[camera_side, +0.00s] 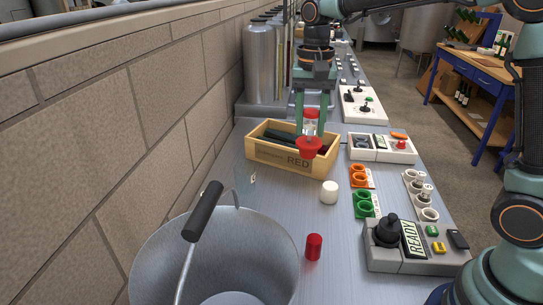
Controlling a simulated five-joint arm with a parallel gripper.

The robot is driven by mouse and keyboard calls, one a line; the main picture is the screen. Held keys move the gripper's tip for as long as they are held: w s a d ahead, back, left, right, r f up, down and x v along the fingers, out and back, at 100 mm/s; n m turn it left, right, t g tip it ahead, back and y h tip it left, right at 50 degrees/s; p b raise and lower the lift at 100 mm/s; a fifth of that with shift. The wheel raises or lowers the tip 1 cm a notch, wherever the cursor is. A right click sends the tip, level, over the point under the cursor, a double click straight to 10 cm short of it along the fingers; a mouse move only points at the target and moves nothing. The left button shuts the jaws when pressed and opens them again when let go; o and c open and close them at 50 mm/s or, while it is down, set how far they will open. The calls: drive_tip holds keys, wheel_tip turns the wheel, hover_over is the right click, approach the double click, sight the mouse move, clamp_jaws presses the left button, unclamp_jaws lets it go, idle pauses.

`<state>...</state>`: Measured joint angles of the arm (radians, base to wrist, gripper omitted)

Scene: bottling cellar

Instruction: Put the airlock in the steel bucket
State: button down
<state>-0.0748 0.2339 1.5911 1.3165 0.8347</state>
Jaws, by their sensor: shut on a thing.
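My gripper (312,125) is shut on the airlock (309,147), a small clear piece with a wide red part at its lower end. It hangs in front of and over the right part of a wooden box marked RED. The steel bucket (268,246) stands at the lower left, nearer the camera, apart from the gripper. It is a wide grey pail with a dark grip on its wire handle; its open mouth shows and part of it is cut off by the frame.
The wooden box (285,159) holds dark items. A white cylinder (329,192) and a red cylinder (313,247) stand on the bench right of the bucket. Control panels (410,262) line the right side.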

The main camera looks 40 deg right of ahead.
drive_tip(key=s+n, duration=0.1)
drive_tip(key=d+n, duration=0.1)
drive_tip(key=shift+s+f+n, duration=0.15)
drive_tip(key=shift+s+n, duration=0.25)
drive_tip(key=s+a+r+n, duration=0.3)
drive_tip(key=s+a, duration=0.5)
drive_tip(key=a, duration=0.5)
drive_tip(key=s+a+r+n, duration=0.35)
drive_tip(key=s+a, duration=0.55)
drive_tip(key=a, duration=0.5)
wheel_tip(320, 180, down, 19)
drive_tip(key=shift+m, duration=0.35)
drive_tip(key=shift+d+f, duration=0.1)
drive_tip(key=shift+f, duration=0.25)
drive_tip(key=shift+f, duration=0.3)
